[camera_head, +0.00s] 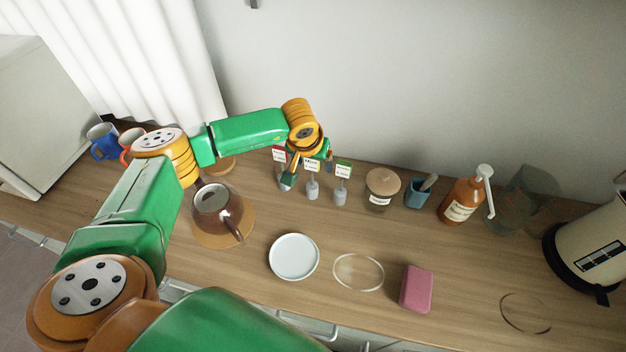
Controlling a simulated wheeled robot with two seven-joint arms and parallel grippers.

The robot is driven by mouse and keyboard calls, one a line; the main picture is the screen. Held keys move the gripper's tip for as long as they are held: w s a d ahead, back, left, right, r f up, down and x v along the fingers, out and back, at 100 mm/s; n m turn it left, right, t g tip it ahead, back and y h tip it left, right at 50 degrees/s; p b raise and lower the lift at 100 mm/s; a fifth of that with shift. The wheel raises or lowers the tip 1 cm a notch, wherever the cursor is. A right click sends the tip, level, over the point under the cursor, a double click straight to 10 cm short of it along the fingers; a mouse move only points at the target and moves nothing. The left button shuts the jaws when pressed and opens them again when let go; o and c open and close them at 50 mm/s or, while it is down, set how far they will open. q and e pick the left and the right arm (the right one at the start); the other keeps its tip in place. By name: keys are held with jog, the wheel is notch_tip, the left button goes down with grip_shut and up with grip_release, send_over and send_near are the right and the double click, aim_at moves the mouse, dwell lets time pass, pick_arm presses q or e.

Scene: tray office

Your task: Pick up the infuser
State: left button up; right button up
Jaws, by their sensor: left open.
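Three small grey cylinders with upright tags stand in a row at the back of the wooden counter: a left one with a red-topped tag (279,155), a middle one (312,190) and a right one with a green-topped tag (341,197). They look like the infusers, but the tag text is too small to read. My left gripper (308,173) is open, pointing down at the left and middle ones. It partly hides the left one. I cannot tell whether a finger touches either one. My right gripper is not in view.
A white plate (294,257), a clear glass disc (358,272) and a pink block (416,289) lie in front. A lidded jar (381,187), blue cup (417,194), pump bottle (461,201) and kettle (592,243) stand right.

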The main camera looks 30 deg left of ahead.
pick_arm(q)
jog(key=shift+a+f, duration=0.1)
jog(key=shift+f, duration=0.15)
grip_shut()
jog(key=shift+w, duration=0.1)
